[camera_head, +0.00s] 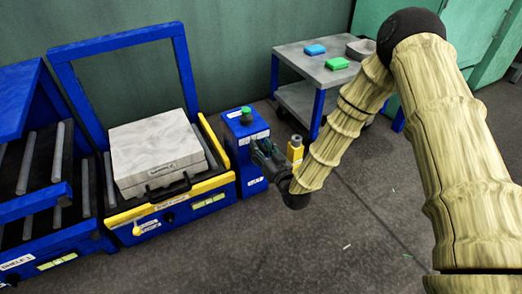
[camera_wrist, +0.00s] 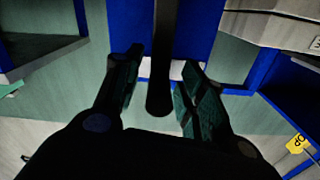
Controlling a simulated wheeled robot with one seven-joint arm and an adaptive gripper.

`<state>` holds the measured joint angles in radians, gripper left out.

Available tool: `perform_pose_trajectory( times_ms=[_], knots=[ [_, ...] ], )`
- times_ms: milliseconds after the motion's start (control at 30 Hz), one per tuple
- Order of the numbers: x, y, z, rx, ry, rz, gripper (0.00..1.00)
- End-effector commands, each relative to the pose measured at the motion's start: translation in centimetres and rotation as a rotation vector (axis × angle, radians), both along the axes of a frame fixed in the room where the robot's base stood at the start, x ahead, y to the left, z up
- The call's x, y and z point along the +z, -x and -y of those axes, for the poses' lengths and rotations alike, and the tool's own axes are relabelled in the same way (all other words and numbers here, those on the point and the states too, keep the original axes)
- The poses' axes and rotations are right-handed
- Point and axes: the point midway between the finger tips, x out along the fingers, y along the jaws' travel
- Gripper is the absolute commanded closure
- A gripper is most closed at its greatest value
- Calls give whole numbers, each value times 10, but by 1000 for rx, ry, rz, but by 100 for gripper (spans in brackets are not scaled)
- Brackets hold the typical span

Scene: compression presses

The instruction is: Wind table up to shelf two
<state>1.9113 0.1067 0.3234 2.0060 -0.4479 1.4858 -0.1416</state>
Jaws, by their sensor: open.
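The table is a blue and yellow lift table (camera_head: 215,181) with a pale slab block (camera_head: 155,150) lying on it and a tall blue frame behind. A blue pedestal (camera_head: 248,180) with a green knob on top stands at its right. My gripper (camera_head: 262,150) is at the pedestal's right side, below the knob. In the wrist view my gripper (camera_wrist: 160,88) is open, its two fingers on either side of a dark upright rod (camera_wrist: 160,95). The rod looks like a crank handle. I cannot tell whether the fingers touch it.
A blue roller rack (camera_head: 62,193) with shelf levels stands left of the table. A small yellow unit (camera_head: 295,149) is just right of my gripper.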

Motion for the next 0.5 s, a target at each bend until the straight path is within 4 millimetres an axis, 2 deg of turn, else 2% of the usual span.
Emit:
perform_pose_trajectory(
  times_ms=[267, 500],
  knots=[
    [0, -1, -1, 0, 0, 0, 59],
    [0, -1, -1, 1, -1, -1, 100]
  ],
)
